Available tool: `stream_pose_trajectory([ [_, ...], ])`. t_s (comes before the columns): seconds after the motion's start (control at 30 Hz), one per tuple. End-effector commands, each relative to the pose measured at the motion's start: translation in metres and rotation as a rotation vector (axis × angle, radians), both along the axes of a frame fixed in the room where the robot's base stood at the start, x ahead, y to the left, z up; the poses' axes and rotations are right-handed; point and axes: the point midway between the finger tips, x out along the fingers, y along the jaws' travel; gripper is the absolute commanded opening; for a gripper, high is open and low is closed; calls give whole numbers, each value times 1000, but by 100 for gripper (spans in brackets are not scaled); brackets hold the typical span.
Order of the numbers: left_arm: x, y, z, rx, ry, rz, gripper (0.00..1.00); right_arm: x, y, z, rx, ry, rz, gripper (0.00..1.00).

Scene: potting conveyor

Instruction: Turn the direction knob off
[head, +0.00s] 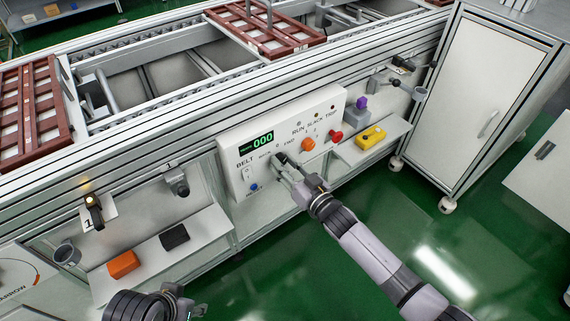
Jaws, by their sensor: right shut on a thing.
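The white control panel (232,153) is fixed to the front of the conveyor frame, and its green display reads 000. My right gripper (281,162) is at the middle of the panel, its fingers shut on a knob there. The fingers hide most of this knob, so I cannot read its setting. An orange knob (308,144) is just right of the fingers, apart from them. A red button (336,136) sits farther right. My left gripper (188,309) is low at the bottom edge, away from the panel; its fingers are too unclear to judge.
A blue button (253,187) is on the panel's lower left. A shelf at right holds a yellow box (373,137). A shelf at lower left holds an orange block (123,264) and a black block (174,237). A white cabinet (487,85) stands at right. Green floor is clear in front.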

Motion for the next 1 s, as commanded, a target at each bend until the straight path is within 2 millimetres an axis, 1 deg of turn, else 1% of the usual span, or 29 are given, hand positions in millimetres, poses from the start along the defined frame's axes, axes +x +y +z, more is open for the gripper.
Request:
stream_pose_trajectory([
  [0.27,0,0,4,0,0,0,40,0,0,0,-105,-75,-1,3],
  [0.7,0,0,10,0,0,0,40,0,0,0,-399,-290,-1,3],
  [1.0,0,0,11,0,0,0,40,0,0,-1,-549,-399,0,3],
])
